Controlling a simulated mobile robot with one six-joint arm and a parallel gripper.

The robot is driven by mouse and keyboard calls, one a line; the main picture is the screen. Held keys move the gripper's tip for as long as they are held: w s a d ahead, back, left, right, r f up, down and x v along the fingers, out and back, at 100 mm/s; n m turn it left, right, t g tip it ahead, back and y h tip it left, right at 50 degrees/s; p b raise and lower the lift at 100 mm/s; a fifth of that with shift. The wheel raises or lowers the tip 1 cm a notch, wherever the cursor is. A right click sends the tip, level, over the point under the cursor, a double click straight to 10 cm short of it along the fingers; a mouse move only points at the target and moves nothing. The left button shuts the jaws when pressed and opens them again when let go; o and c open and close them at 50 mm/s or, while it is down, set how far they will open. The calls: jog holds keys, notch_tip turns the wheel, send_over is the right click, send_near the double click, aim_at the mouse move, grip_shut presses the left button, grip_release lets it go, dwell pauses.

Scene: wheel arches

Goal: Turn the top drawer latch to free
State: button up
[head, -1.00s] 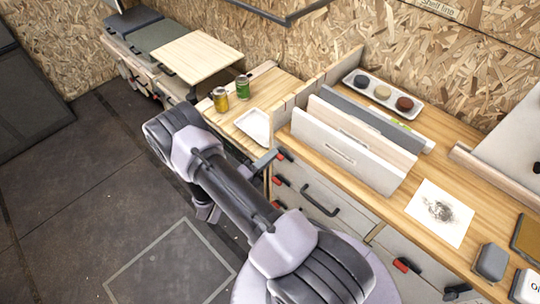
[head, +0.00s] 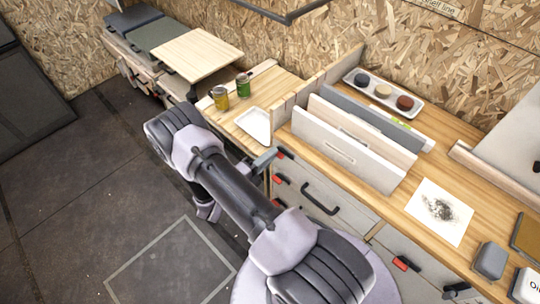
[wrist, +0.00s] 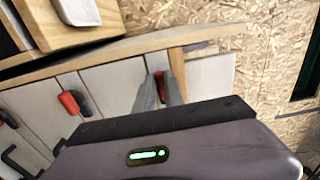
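In the head view my gripper (head: 265,160) reaches the drawer corner from the left, partly hidden by my arm. How far the latch is turned cannot be told.
More red latches (head: 277,180) sit below on the same cabinet; one shows beside my fingers (wrist: 70,102). A dark bar handle (head: 320,199) sticks out from the drawer. The worktop holds upright panels (head: 345,150).

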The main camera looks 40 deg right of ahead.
jog(key=o, duration=0.4)
jog(key=shift+a, duration=0.1)
jog(key=a, duration=0.5)
jog(key=s+a+p, duration=0.1)
jog(key=a, duration=0.5)
jog(key=a+p, duration=0.1)
jog(key=a, duration=0.5)
jog(key=shift+s+a, duration=0.15)
jog(key=shift+s, duration=0.05)
